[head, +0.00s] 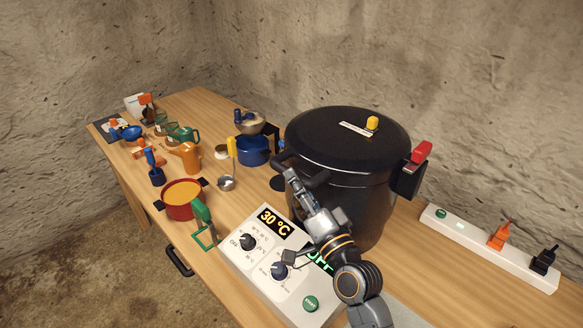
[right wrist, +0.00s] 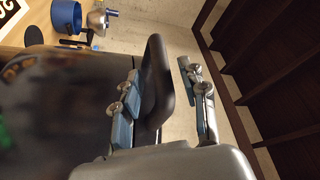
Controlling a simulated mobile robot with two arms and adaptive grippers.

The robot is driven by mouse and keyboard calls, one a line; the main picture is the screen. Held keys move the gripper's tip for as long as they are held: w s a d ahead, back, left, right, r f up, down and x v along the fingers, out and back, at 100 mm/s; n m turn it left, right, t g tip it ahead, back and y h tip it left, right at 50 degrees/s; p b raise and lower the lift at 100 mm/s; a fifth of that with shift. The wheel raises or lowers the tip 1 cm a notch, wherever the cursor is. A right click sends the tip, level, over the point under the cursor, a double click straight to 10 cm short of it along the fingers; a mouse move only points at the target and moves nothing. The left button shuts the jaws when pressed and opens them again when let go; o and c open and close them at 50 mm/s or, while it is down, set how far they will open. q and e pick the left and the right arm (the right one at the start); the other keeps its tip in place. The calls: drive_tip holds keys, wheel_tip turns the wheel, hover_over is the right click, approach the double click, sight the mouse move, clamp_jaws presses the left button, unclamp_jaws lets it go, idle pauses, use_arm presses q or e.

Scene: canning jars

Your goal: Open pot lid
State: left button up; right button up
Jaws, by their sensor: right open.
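The large black pot (head: 365,205) stands on the table at centre right with its black lid (head: 325,140) on top. The lid has a yellow knob (head: 372,123) and a pale label. A red piece (head: 421,152) sits on the pot's right-side handle. A black loop handle (head: 316,182) sticks out at the pot's front left. My right gripper (head: 300,190) is at this handle. In the right wrist view my right gripper (right wrist: 163,105) is open, with the handle (right wrist: 155,75) between its fingers. A gap shows on the right finger's side. My left gripper is not in view.
A control box (head: 262,262) with dials and a "30 °C" display stands below my right arm. A red pot (head: 181,207), a blue pot (head: 253,150) and an orange jug (head: 189,157) stand to the left. A power strip (head: 480,245) lies at the right.

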drive_tip(key=x, duration=0.2)
drive_tip(key=shift+w+a+r, duration=0.15)
drive_tip(key=shift+w+a, duration=0.05)
drive_tip(key=shift+w, duration=0.05)
drive_tip(key=shift+w+a, duration=0.2)
drive_tip(key=shift+w, duration=0.25)
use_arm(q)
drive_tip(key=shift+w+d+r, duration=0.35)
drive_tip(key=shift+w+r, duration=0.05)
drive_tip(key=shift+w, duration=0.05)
use_arm(e)
clamp_jaws()
